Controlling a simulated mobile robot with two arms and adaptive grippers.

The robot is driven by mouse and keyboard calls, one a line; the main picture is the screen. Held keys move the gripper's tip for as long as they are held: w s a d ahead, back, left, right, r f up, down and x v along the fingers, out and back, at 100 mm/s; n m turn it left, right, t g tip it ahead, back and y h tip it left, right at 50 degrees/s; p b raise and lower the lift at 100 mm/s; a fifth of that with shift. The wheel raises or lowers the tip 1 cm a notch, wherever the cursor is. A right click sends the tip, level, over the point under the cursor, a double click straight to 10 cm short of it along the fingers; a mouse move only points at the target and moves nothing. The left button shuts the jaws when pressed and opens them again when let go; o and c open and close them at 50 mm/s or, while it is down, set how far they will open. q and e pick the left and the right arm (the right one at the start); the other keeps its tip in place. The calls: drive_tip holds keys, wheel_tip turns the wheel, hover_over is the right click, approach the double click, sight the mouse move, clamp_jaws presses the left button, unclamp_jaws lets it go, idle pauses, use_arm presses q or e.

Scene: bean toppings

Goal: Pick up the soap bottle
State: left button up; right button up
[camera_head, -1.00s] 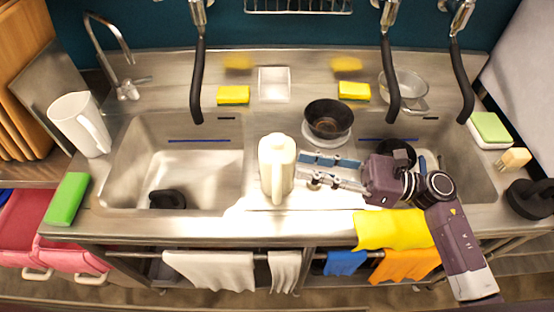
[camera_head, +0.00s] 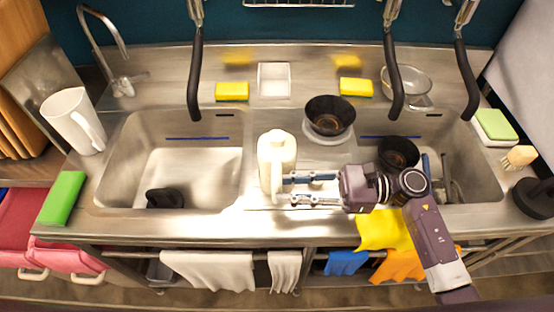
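The cream-white soap bottle (camera_head: 277,153) stands upright on the steel strip between the two sinks. Its rounded cap is on top, and its handle faces the front. My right gripper (camera_head: 290,189) reaches in from the right, low over the counter. Its two fingers point left and are apart, with a gap between them. The fingertips are at the lower right side of the bottle, close to the handle. I cannot tell whether they touch it. My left gripper is not in view.
A black bowl (camera_head: 329,114) sits behind the gripper, and another dark bowl (camera_head: 398,152) is in the right sink. A white pitcher (camera_head: 73,120) stands at the left. Black hoses (camera_head: 195,80) hang from above. The left sink (camera_head: 200,175) is mostly empty.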

drive_tip(key=shift+w+a+r+p, duration=0.15)
drive_tip(key=shift+a+p, duration=0.35)
drive_tip(key=shift+a, duration=0.9)
clamp_jaws()
